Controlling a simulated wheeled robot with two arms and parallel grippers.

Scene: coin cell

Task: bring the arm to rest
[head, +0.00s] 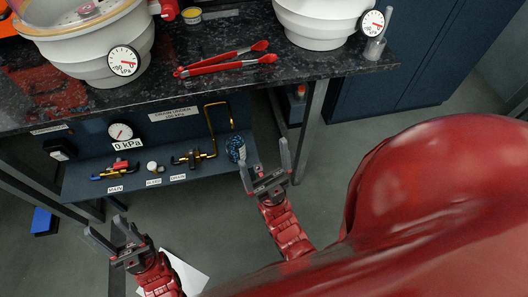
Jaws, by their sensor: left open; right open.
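My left gripper (113,240) is at the lower left, in front of and below the bench shelf. It is open, with nothing between its fingers. My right gripper (264,165) is near the middle, just right of the shelf's right end. It is open and empty, its fingers pointing up toward the bench. Both grippers appear apart from the bench.
A dark speckled bench top (190,52) holds red-handled tongs (222,61), a left white vessel (87,62) and a right white vessel (318,27). The lower shelf (145,187) carries valves, a gauge (120,131) and a blue jar (236,148). Grey floor (350,140) is clear at right.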

